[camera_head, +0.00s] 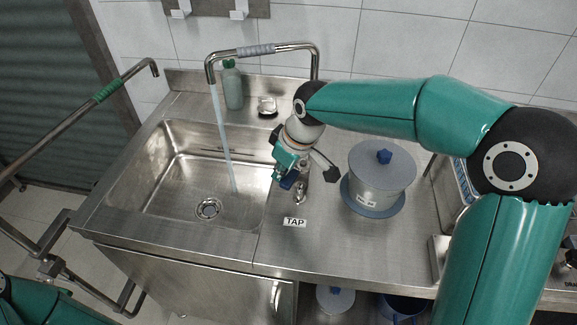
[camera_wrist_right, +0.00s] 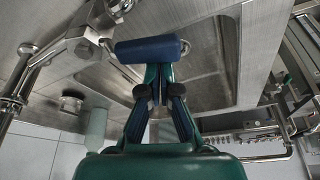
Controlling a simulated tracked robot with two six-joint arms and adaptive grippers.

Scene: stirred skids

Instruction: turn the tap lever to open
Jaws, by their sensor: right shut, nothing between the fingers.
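The tap lever has a blue handle (camera_head: 287,183), just above the metal tap body (camera_head: 300,193) on the counter, behind a TAP label (camera_head: 294,222). My right gripper (camera_head: 283,172) is at the handle. In the right wrist view the blue handle (camera_wrist_right: 150,49) lies crosswise at the tips of my shut, empty right gripper (camera_wrist_right: 155,72). The fingertips look touching or very close; I cannot tell which. A water stream (camera_head: 222,135) runs from the curved spout (camera_head: 210,72) into the steel sink (camera_head: 165,165). My left gripper is out of view.
A lidded grey pot (camera_head: 380,180) with a blue knob stands right of the tap. A green bottle (camera_head: 233,85) stands behind the sink. A metal rail with a green sleeve (camera_head: 107,91) is at the left. The counter front (camera_head: 340,240) is clear.

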